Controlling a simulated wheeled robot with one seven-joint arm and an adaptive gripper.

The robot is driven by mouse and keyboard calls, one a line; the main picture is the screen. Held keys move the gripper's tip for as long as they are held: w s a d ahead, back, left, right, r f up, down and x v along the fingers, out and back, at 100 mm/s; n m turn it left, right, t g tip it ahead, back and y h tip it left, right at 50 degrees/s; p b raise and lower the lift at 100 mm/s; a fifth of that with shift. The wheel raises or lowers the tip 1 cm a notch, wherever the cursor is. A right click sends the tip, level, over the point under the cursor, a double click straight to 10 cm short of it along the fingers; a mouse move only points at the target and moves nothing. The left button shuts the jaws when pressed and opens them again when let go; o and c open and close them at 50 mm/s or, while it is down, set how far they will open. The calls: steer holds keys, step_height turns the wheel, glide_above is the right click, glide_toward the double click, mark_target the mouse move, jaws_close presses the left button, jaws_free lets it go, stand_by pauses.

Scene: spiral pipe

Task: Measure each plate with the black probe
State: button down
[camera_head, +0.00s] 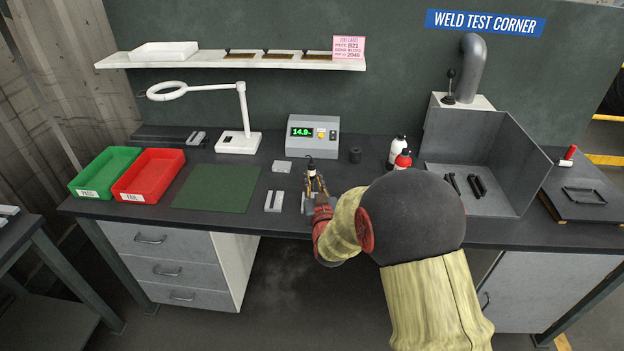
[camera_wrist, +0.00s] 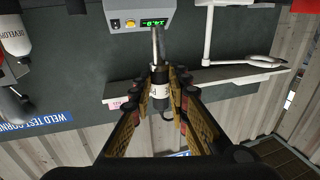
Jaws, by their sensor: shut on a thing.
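My gripper (camera_head: 317,186) is shut on the black probe (camera_head: 310,163), which stands about upright over the workbench. In the wrist view the fingers (camera_wrist: 161,84) close around the probe's dark body (camera_wrist: 160,92), which has a white label and a metal end. A grey plate (camera_head: 307,204) shows partly under my gripper; I cannot tell if the probe touches it. A slotted pale plate (camera_head: 273,201) lies left of it, and another plate (camera_head: 281,167) lies behind. The grey meter (camera_head: 330,148) shows a green 14.9 reading, and it also shows in the wrist view (camera_wrist: 125,17).
A green PASS tray (camera_head: 105,173) and a red FAIL tray (camera_head: 148,176) stand left of a bare green mat (camera_head: 216,188). A magnifier lamp (camera_head: 238,142) stands behind. Spray bottles (camera_head: 400,157) and a grey booth (camera_head: 483,140) are at right. More plates (camera_head: 8,211) lie on a left side table.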

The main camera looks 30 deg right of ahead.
mark_target(312, 190)
steer(key=shift+f+b, duration=2.65)
steer(key=shift+f, duration=0.3)
steer(key=shift+f, duration=0.6)
steer(key=shift+r, duration=0.1)
steer(key=shift+r+p, duration=1.5)
steer(key=shift+r, duration=2)
steer(key=shift+f, duration=0.1)
